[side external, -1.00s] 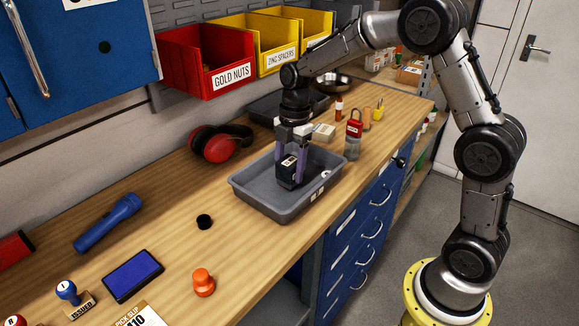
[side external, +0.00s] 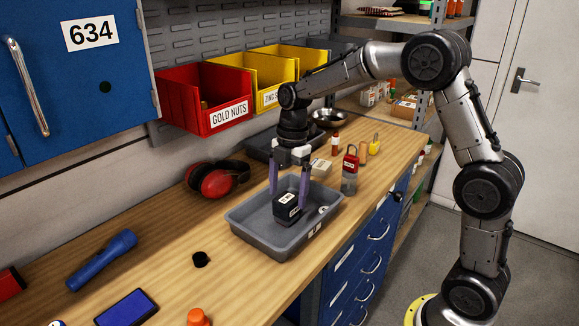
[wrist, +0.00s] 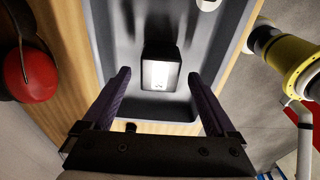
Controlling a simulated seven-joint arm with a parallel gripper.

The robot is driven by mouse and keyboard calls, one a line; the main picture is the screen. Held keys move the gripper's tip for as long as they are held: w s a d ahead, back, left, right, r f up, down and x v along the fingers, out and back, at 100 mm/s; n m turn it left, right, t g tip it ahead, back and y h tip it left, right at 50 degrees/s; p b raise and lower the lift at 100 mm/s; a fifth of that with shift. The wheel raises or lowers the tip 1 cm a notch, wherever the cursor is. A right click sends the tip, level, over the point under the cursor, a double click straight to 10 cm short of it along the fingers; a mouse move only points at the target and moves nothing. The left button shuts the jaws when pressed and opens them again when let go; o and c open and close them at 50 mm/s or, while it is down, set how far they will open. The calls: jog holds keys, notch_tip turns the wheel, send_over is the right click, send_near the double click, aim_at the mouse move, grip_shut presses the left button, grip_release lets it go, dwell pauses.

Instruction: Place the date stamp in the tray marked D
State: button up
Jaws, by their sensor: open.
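The date stamp, a small black block with a white label (side external: 287,208), sits on the floor of a grey tray (side external: 244,226). It also shows in the wrist view (wrist: 160,72), with the tray (wrist: 103,30) around it. The labels on the tray's front are too small to read. My gripper (side external: 289,190) is open, its two purple fingers straddling the space just above the stamp. In the wrist view my gripper (wrist: 159,74) has one finger on each side of the stamp, with gaps between. A small white round thing (side external: 323,210) lies in the tray's right end.
A second, dark tray (side external: 259,147) lies behind my gripper. Bins (side external: 204,95) hang behind.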

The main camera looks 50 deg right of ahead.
aim_at(291, 195)
notch_tip(291, 195, up, 8)
jog(key=d+r, duration=0.1)
jog(key=s+a+r+m+t+h, duration=0.1)
jog(key=s+r+m, duration=0.1)
jog(key=s+m, duration=0.3)
jog(key=s+a+r+m+t, duration=0.2)
jog(key=s+m, duration=0.1)
jog(key=s, duration=0.4)
jog(key=s+f+m+t, duration=0.2)
jog(key=s+f+m, duration=0.3)
jog(key=s+m, duration=0.5)
jog(key=s+a, duration=0.1)
jog(key=s, duration=0.2)
jog(key=shift+s+t, duration=0.2)
jog(key=shift+t, duration=0.1)
